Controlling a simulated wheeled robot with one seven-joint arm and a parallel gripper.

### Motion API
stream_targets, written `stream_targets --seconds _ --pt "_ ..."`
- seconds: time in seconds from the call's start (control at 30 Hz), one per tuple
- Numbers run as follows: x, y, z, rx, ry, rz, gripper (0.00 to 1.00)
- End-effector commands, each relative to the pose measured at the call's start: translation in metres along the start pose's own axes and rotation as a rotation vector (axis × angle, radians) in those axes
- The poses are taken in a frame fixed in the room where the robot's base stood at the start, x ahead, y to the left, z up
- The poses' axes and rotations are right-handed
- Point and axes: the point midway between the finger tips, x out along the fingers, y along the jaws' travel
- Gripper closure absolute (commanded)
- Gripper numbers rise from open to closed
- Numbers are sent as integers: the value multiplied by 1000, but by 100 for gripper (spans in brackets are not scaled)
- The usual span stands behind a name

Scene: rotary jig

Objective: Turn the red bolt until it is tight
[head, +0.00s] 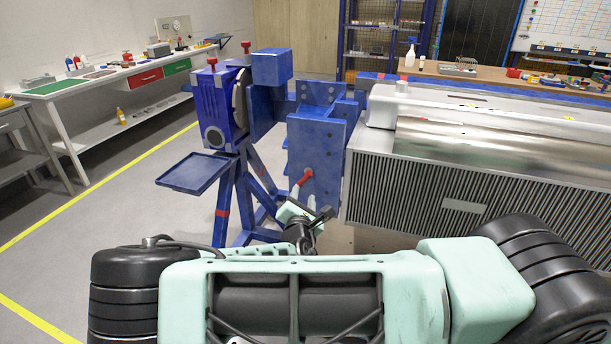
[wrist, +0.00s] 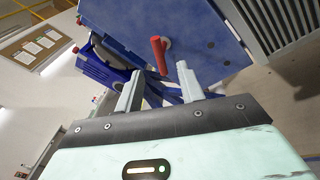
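The red bolt (head: 307,175) sticks out from the lower part of the blue upright plate (head: 318,135) of the jig. In the wrist view the red bolt (wrist: 158,53) shows as a red rod coming out of a pale round seat on the blue plate (wrist: 190,25). My gripper (head: 298,187) is just in front of the plate, close to the bolt. In the wrist view my gripper (wrist: 158,72) is open, its two grey fingers apart. The bolt's free end appears between the fingertips, with a gap on either side; no contact shows.
The blue jig stand with a small tray (head: 194,172) and red knobs on top is left of the plate. A large machine with a ribbed grey front (head: 460,205) stands close on the right. A white workbench (head: 110,80) runs along the left wall. The floor at left is clear.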

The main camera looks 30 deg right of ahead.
Motion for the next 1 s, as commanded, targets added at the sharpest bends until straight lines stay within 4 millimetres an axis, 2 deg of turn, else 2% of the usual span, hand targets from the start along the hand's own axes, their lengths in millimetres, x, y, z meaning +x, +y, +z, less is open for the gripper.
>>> stream_targets --seconds 0.03,0.2,0.4,0.6,0.87,0.9,1.0 --pt "12 1 4 1 -3 -2 62" --pt "46 1 3 2 -2 -2 62" --pt "76 0 2 2 -1 -1 62" --pt "89 0 1 1 0 -1 62" --pt "90 0 0 1 1 -1 62" --pt "90 0 0 1 1 -1 67" --pt "90 0 0 1 0 -1 95"
